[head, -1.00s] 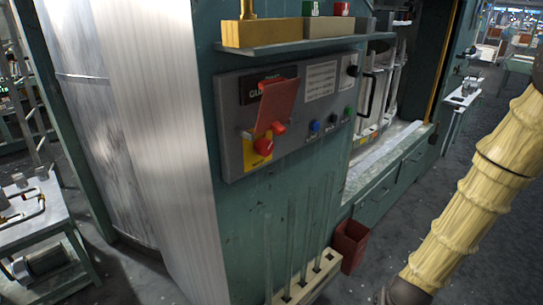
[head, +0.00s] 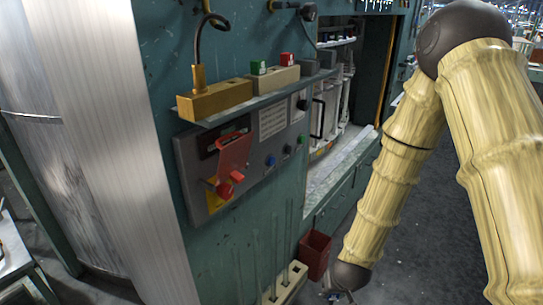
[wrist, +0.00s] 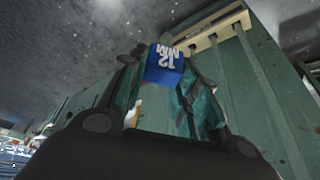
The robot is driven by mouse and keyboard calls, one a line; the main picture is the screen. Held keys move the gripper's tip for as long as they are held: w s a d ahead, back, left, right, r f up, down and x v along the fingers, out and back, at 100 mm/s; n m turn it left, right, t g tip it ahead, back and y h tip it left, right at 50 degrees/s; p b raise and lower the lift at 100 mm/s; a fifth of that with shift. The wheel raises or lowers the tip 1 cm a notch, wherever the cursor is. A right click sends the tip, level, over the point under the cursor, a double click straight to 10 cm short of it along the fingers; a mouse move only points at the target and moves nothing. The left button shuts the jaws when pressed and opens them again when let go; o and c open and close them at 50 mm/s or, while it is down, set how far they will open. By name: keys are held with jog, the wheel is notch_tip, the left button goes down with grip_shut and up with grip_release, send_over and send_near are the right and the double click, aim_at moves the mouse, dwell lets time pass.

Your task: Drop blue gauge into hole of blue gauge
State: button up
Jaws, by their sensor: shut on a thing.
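In the wrist view my gripper (wrist: 162,72) is shut on a blue gauge (wrist: 164,62), a small block marked "12 MM". In the head view my gripper (head: 338,296) is low, at the bottom edge beside the red bin, mostly cut off, and the blue gauge cannot be made out. A beige block (head: 272,85) on the wall shelf holds a green gauge (head: 258,67) and a red gauge (head: 286,59). The blue gauge's hole cannot be made out.
The shelf (head: 245,102) also carries a brass block (head: 215,100) with a hooked rod. Below it is a control panel (head: 240,160) with a raised red cover. A tube rack (head: 290,284) and red bin (head: 315,252) stand low. Open floor lies to the right.

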notch_tip(320, 180, up, 2)
jog(key=shift+r+p, duration=0.1)
jog(key=shift+p, duration=0.55)
jog(key=shift+a, duration=0.1)
jog(key=shift+w, duration=0.1)
